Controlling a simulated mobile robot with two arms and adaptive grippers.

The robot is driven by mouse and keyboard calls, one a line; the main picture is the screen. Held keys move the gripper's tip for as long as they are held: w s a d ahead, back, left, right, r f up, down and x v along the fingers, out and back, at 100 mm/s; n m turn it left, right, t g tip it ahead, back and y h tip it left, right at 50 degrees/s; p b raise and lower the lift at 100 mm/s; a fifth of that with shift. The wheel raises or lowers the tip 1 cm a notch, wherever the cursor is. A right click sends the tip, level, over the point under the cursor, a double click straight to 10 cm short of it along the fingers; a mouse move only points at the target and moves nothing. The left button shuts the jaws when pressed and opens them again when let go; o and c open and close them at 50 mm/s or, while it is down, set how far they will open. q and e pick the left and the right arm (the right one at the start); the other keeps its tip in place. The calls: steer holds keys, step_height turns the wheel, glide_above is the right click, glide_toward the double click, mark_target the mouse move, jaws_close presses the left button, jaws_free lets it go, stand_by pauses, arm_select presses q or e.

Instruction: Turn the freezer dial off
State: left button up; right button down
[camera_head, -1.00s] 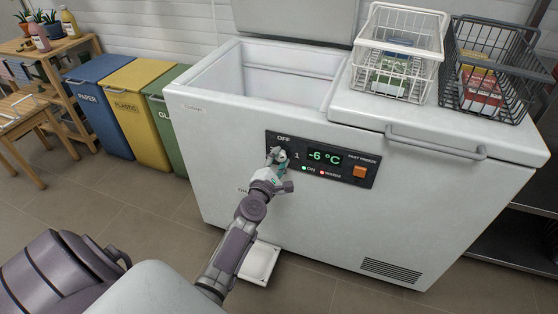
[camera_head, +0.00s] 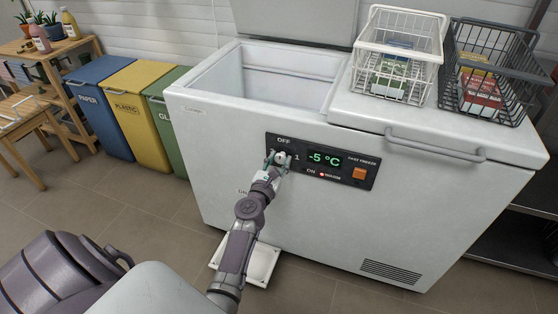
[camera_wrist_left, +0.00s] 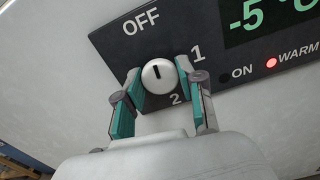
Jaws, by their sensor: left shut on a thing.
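The freezer (camera_head: 215,165) is a white chest with a dark control panel (camera_head: 365,175) on its front. The white round dial (camera_wrist_left: 158,77) sits on the panel below the word OFF, with 1 and 2 marked around it. Its black pointer mark points up toward OFF in the left wrist view. My left gripper (camera_head: 279,158) is at the dial, with a teal-padded finger on either side, shut on it. It also shows in the left wrist view (camera_wrist_left: 164,84). The display (camera_head: 325,160) reads -5 °C. The WARM light (camera_wrist_left: 271,63) is red and the ON light (camera_wrist_left: 224,77) is dark.
The left part of the freezer top is open. A white wire basket (camera_head: 398,50) and a dark wire basket (camera_head: 500,75) stand on the right part. Blue, yellow and green bins (camera_head: 140,105) stand left. A white tray (camera_head: 262,265) lies on the floor.

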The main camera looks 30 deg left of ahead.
arm_select(q)
steer(key=shift+f+n, duration=0.1)
steer(key=shift+n, duration=0.5)
steer(key=o, duration=1.1)
steer(key=shift+o, duration=0.2)
steer(key=v, duration=0.7)
steer(key=shift+s, duration=0.3)
steer(key=shift+d, duration=0.1)
